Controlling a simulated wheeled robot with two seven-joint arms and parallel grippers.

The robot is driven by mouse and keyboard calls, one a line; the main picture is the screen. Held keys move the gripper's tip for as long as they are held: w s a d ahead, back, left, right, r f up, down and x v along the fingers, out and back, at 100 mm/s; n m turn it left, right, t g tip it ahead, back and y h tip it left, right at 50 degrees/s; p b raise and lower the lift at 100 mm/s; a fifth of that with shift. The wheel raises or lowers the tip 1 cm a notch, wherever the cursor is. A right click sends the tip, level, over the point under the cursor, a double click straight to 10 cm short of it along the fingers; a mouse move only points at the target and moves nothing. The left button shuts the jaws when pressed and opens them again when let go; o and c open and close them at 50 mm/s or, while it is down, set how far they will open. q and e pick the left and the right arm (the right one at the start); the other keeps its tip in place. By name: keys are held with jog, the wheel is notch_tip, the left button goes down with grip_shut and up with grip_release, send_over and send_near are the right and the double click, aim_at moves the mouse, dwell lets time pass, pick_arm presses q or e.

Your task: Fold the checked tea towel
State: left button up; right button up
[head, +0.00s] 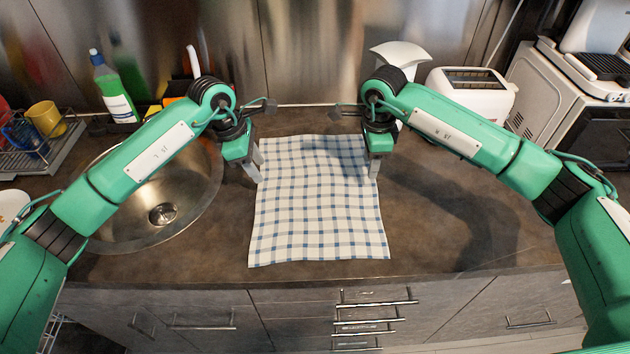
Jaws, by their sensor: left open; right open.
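The checked tea towel (318,205), white with blue lines, lies spread flat on the brown countertop, its near edge close to the counter's front. My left gripper (257,178) is open at the towel's left edge, toward the far left corner. My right gripper (374,172) is open over the towel's right edge, toward the far right corner. Neither gripper visibly holds the cloth. Whether the fingertips touch it cannot be told.
A round metal sink (163,228) lies left of the towel, under my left arm. A white toaster (472,92) stands at the back right. Counter (440,235) right of the towel is clear.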

aim_at(265, 192)
pick_arm(q)
jog(key=shift+s+f, duration=0.1)
jog(key=shift+f, duration=3.05)
pick_arm(e)
jog(key=shift+s+f, duration=0.1)
jog(key=shift+f, duration=3.05)
pick_arm(q)
jog(key=shift+f, duration=0.15)
pick_arm(e)
jog(key=shift+f, duration=0.2)
pick_arm(q)
grip_shut()
pick_arm(e)
grip_shut()
pick_arm(q)
jog(key=shift+r, duration=0.2)
pick_arm(e)
jog(key=shift+r, duration=0.25)
